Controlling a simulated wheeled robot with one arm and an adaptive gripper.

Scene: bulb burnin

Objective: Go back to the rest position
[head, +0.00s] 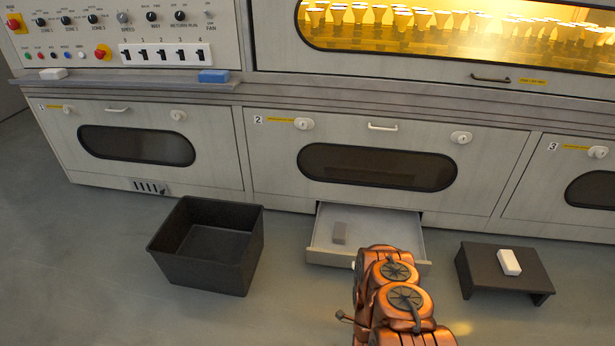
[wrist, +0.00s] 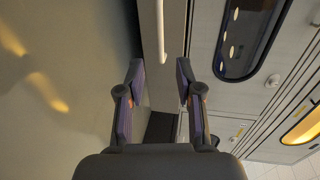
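My gripper (wrist: 159,72) shows in the wrist view with its two purple-grey fingers spread apart and nothing between the pads. A pale bar (wrist: 161,30), which looks like a handle, lies ahead of the gap between the fingertips, apart from them. In the head view my orange arm is in front of the pulled-out low drawer (head: 325,257) under door 2, at its right part. My gripper cannot be made out there.
A black open bin (head: 207,245) stands on the floor left of the drawer. A low dark stand (head: 490,268) with a white block (head: 509,262) stands on the right. A blue block (head: 213,76) lies on the ledge under the control panel (head: 120,35). Floor at left is clear.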

